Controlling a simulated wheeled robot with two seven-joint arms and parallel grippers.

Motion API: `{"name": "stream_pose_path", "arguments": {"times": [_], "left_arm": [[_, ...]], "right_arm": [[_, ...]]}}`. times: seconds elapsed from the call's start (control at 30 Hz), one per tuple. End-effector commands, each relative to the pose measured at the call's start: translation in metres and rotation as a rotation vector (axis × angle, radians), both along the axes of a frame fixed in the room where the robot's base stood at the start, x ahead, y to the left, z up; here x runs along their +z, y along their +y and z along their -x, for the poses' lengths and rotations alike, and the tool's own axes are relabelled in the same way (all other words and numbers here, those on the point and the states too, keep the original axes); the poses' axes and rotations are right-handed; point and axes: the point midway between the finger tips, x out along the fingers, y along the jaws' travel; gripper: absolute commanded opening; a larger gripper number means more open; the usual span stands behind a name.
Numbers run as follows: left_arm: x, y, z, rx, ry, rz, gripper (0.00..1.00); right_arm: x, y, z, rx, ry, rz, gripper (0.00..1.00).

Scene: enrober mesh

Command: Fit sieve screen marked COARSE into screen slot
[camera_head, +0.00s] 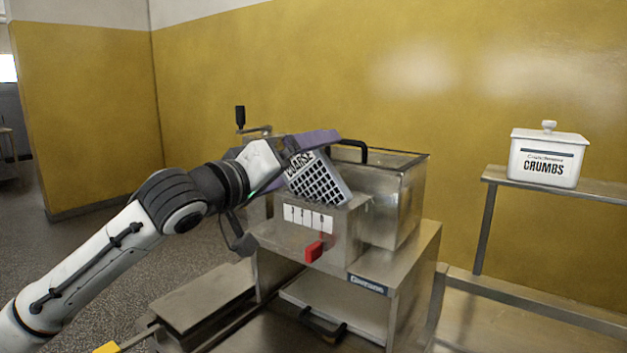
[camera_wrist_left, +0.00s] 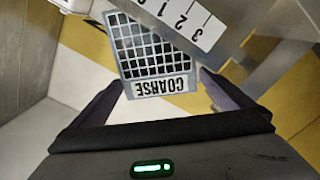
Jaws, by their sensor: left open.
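The COARSE sieve screen (camera_head: 318,186) is a grey grid plate with a lettered end band, tilted above the front housing of the steel machine (camera_head: 345,235). In the left wrist view the screen (camera_wrist_left: 150,52) has its COARSE band nearest me, between the fingertips. My left gripper (camera_head: 296,158) is open, its purple fingers on either side of the band; in the wrist view (camera_wrist_left: 162,82) gaps show beside it. The screen's far end lies by the numbered scale (camera_head: 308,217). The slot is hidden, and I cannot tell whether the screen sits in it. My right gripper is not in view.
A steel hopper (camera_head: 398,205) with a black handle stands behind the housing. A red knob (camera_head: 315,251) sticks out of the front. A white CRUMBS box (camera_head: 547,158) stands on a shelf (camera_head: 596,190) at right. A low steel platform (camera_head: 203,297) lies at front left.

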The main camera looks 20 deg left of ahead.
Motion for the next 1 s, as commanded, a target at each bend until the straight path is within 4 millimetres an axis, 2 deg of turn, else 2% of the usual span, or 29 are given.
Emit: {"name": "stream_pose_path", "arguments": {"times": [0.17,0.4,0.47,0.77,1.0], "left_arm": [[0.000,0.000,0.000,0.000,0.000,0.000,1.00],[0.000,0.000,0.000,0.000,0.000,0.000,0.59],[0.000,0.000,0.000,0.000,-0.001,0.000,0.51],[0.004,0.000,0.000,0.000,-0.001,0.000,0.51],[0.029,0.000,0.001,-0.002,-0.005,0.002,0.51]], "right_arm": [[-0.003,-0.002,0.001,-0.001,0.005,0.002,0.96],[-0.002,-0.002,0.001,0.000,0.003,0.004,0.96],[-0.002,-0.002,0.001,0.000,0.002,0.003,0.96],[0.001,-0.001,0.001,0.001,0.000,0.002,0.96],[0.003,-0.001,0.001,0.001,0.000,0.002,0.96]]}}
